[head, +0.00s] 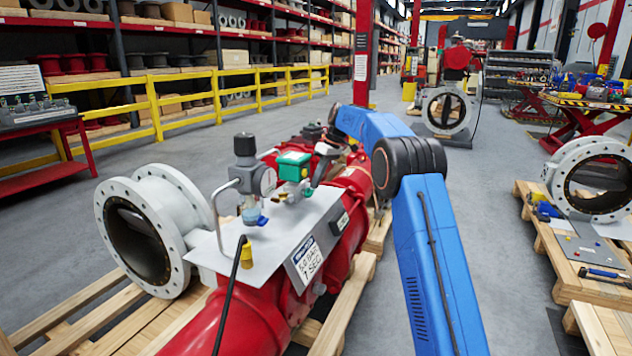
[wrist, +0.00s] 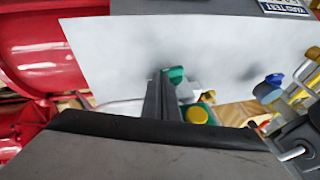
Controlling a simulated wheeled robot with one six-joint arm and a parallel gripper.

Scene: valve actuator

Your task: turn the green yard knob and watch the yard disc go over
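A small green knob (wrist: 176,74) shows right at my fingertips in the wrist view, in front of a pale metal plate. My gripper (wrist: 161,84) is dark and its fingers look close together. I cannot tell whether the knob is between them or just beside them. In the head view my gripper (head: 324,166) is small, beside the green box (head: 293,163) on the plate of the red actuator (head: 345,235). The knob is hard to pick out there. A pale flanged valve (head: 135,236) at the left has a dark disc inside. I cannot tell which disc is the yard disc.
A pressure gauge and black-topped regulator (head: 245,165) stand on the plate (head: 215,257), close left of my gripper. A black cable hangs in front. Another valve (head: 447,111) stands behind. A pallet with a valve (head: 597,180) is at the right. Grey floor is clear between.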

